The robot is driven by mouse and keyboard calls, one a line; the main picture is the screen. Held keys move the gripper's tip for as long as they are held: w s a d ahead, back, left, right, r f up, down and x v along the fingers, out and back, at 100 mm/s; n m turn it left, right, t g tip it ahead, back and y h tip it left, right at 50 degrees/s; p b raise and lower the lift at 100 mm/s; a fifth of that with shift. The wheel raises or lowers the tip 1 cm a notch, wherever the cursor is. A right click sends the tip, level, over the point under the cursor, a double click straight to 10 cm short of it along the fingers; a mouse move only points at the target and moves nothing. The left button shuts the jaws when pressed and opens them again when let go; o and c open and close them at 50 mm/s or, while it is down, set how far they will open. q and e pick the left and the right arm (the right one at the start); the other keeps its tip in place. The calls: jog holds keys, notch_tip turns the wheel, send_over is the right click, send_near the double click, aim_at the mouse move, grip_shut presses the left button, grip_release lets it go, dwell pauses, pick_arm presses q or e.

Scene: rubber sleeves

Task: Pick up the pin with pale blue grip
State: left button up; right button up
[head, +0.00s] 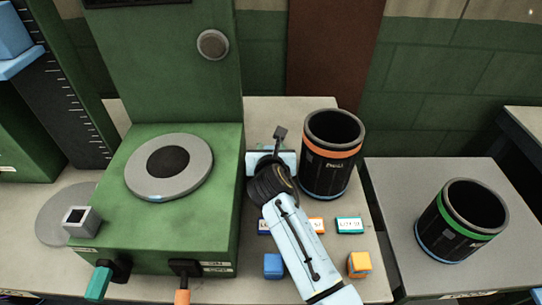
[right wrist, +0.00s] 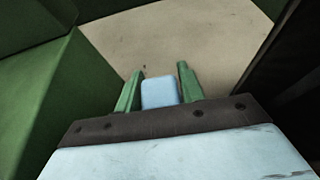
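In the right wrist view, the pin with pale blue grip (right wrist: 160,93) shows as a small rounded block between the green fingers of my right gripper (right wrist: 162,70). Both fingers lie close against its sides, and the gripper looks shut on it. The pin's shaft is hidden. My left gripper is not in view.
The green machine (head: 205,230) stands left of the gripper. A black bin with an orange band (head: 332,180) is close on its right. A blue block (head: 273,266) and an orange block (head: 359,265) are near the front. A green-banded bin (head: 455,235) stands on the right table.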

jog(key=c, duration=0.6)
jog(key=shift+r, duration=0.1)
notch_tip(320, 180, up, 18)
jog(key=p, duration=0.4)
